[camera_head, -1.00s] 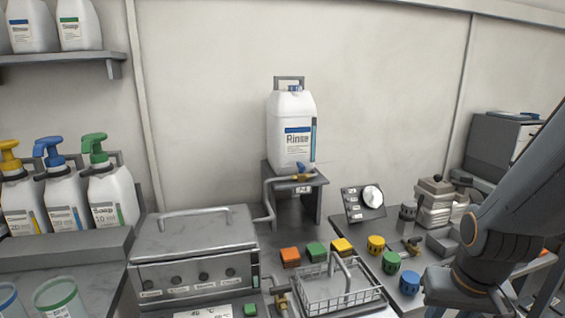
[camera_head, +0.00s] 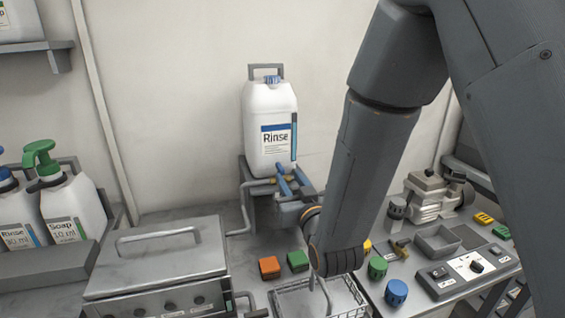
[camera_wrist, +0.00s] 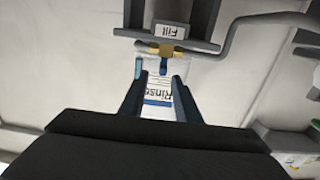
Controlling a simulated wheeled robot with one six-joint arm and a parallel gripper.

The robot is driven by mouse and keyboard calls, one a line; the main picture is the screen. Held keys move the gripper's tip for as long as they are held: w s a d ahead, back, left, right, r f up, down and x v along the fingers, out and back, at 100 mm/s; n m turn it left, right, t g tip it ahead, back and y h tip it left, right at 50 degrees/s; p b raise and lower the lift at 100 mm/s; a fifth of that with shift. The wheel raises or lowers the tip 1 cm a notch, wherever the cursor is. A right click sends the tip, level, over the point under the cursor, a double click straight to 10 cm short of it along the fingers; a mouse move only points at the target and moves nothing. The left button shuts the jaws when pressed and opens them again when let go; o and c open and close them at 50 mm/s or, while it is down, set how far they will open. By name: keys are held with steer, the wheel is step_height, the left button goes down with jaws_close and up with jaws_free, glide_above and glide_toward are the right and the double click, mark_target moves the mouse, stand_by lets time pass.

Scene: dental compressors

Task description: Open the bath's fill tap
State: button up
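The fill tap is a brass-coloured valve with a small blue handle below the white Rinse canister (camera_head: 270,112). In the wrist view, which is upside down, the tap (camera_wrist: 165,49) sits by the "Fill" plate (camera_wrist: 169,31), its blue handle pointing toward my fingers. My gripper (camera_head: 291,175) is in front of the canister stand, with two fingers apart and nothing held. In the wrist view my gripper (camera_wrist: 160,76) has its fingertips either side of the line to the handle; I cannot tell whether they touch it. In the head view the gripper partly hides the tap.
The grey lidded bath (camera_head: 158,260) stands at lower left, with a pipe (camera_head: 243,215) from the tap. A wire basket (camera_head: 290,300) lies below my arm. Orange (camera_head: 269,267) and green (camera_head: 298,260) blocks sit nearby.

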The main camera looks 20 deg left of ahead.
mark_target(283, 171)
steer(key=p+x, duration=0.1)
steer(key=x, duration=0.2)
steer(key=p+x, duration=0.1)
steer(key=x, duration=0.2)
steer(key=shift+w+a+r, duration=0.1)
steer(key=shift+a, duration=0.3)
steer(key=shift+w+a, duration=0.25)
steer(key=shift+w, duration=0.2)
jaws_close()
